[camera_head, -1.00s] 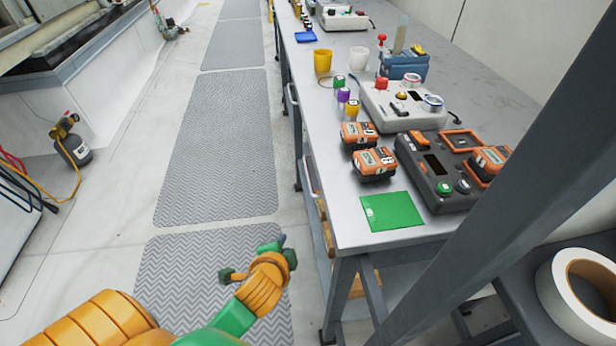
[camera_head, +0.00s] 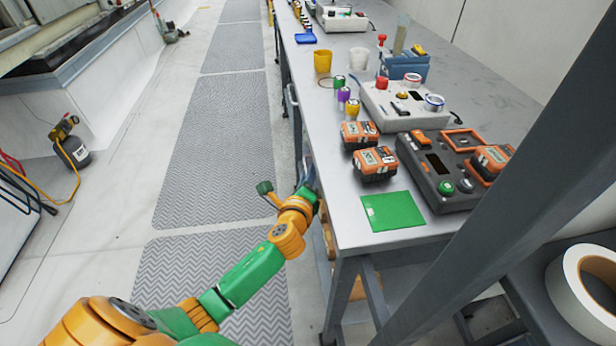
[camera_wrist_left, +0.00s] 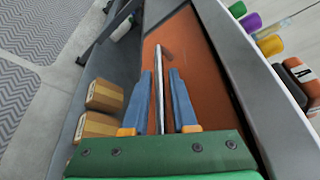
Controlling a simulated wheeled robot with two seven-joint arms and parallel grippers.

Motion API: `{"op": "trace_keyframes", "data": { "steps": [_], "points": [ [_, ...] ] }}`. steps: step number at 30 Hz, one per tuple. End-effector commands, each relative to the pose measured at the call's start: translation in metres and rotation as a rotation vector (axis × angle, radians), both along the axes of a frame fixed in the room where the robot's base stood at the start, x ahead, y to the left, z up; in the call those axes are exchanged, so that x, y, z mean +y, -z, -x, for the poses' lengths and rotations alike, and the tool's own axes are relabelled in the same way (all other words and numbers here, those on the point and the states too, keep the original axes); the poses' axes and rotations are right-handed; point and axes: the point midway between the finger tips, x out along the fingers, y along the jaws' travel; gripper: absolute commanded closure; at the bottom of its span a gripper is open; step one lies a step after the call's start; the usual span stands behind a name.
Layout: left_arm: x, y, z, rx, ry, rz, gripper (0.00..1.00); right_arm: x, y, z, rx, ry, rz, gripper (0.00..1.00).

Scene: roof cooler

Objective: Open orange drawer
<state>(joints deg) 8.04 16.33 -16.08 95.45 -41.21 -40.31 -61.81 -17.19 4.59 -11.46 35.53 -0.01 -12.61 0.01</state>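The orange drawer front (camera_wrist_left: 205,75) fills the middle of the left wrist view, set in a grey frame. Its long metal bar handle (camera_wrist_left: 159,95) runs up the picture between the two blue fingers of my left gripper (camera_wrist_left: 161,72). The fingers are apart, one on each side of the bar, and the bar lies nearer the left finger. I cannot tell whether either finger touches it. In the head view my left gripper (camera_head: 287,182) is spread at the left side of the workbench (camera_head: 330,190). The drawer front is hidden there. My right gripper is not in view.
The bench top holds orange batteries (camera_head: 374,164), a dark charger (camera_head: 437,172) and a green sheet (camera_head: 393,211). Cardboard boxes (camera_wrist_left: 105,96) sit beside the drawer under the bench.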

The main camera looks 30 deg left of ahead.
Motion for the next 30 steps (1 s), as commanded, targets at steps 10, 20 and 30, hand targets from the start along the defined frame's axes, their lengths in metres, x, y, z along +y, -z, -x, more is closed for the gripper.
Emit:
{"op": "trace_keyframes", "data": {
  "steps": [10,20,30],
  "points": [
    [-0.0003,-0.0001,0.0005,0.001,-0.001,0.001,1.0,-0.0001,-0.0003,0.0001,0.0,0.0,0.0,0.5],
    [-0.0004,0.0002,0.0007,0.001,0.0,0.002,1.0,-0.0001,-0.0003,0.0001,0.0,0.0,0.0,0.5],
    [-0.0004,0.0004,0.0008,0.002,-0.001,0.002,1.0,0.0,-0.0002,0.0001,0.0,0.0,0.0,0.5]
  ]
}}
